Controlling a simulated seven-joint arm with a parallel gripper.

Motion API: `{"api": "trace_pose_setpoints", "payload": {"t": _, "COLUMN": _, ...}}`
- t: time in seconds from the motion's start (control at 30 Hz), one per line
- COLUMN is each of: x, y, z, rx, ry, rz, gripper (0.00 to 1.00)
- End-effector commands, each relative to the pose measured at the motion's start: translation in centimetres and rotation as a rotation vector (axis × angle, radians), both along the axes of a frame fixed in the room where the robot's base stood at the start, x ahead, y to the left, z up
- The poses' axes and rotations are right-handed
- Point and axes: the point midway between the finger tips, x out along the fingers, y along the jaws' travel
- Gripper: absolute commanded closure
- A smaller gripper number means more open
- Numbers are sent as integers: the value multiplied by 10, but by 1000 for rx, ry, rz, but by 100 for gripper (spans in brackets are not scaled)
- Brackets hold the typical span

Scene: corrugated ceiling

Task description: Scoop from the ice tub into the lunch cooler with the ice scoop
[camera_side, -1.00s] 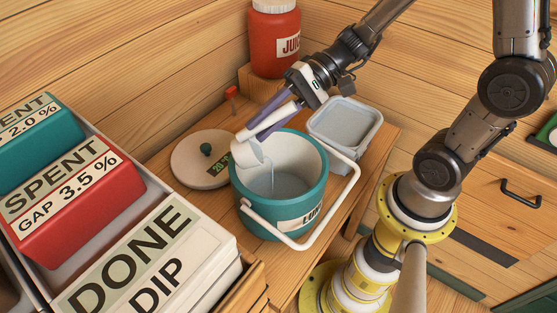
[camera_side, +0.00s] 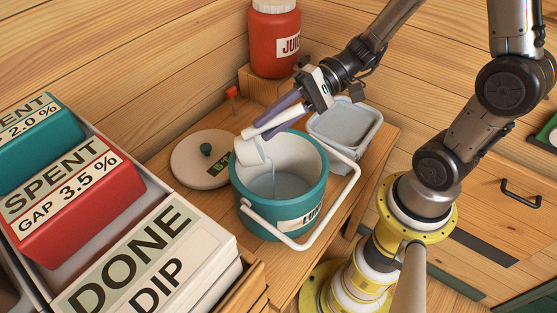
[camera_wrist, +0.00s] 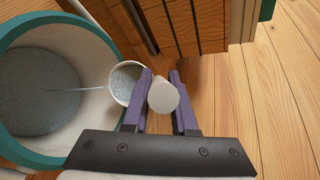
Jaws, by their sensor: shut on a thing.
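The white ice scoop (camera_side: 253,153) is tipped over the mouth of the teal lunch cooler (camera_side: 252,208). A thin stream runs from its cup down into the cooler. My gripper (camera_side: 270,127) has purple fingers shut on the scoop's handle, above the cooler. In the wrist view, the scoop's cup (camera_wrist: 128,82) still holds grey grains, and a stream reaches the grey fill inside the cooler (camera_wrist: 88,45). The ice tub (camera_side: 347,127), a pale grey open box, stands behind and right of the cooler. Its contents are hard to make out.
The cooler's white handle (camera_side: 352,190) hangs to its front right. A round lid (camera_side: 190,172) with a dark knob lies left of the cooler. A red juice jar (camera_side: 274,42) stands behind. A tray with SPENT (camera_side: 85,205) and DONE (camera_side: 150,250) boxes fills the left.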

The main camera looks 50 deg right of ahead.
Motion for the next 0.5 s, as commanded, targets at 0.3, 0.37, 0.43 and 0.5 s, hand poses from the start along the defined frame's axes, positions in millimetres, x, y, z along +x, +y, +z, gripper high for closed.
{"api": "trace_pose_setpoints", "payload": {"t": 0.3, "x": -5, "y": -4, "z": 0, "rx": 25, "ry": -25, "rz": -1, "gripper": 100}}
{"api": "trace_pose_setpoints", "payload": {"t": 0.37, "x": -6, "y": -5, "z": 0, "rx": 29, "ry": -29, "rz": -1, "gripper": 100}}
{"api": "trace_pose_setpoints", "payload": {"t": 0.43, "x": -7, "y": -6, "z": 0, "rx": 35, "ry": -35, "rz": -2, "gripper": 100}}
{"api": "trace_pose_setpoints", "payload": {"t": 0.5, "x": -8, "y": -7, "z": -1, "rx": 41, "ry": -40, "rz": -2, "gripper": 100}}
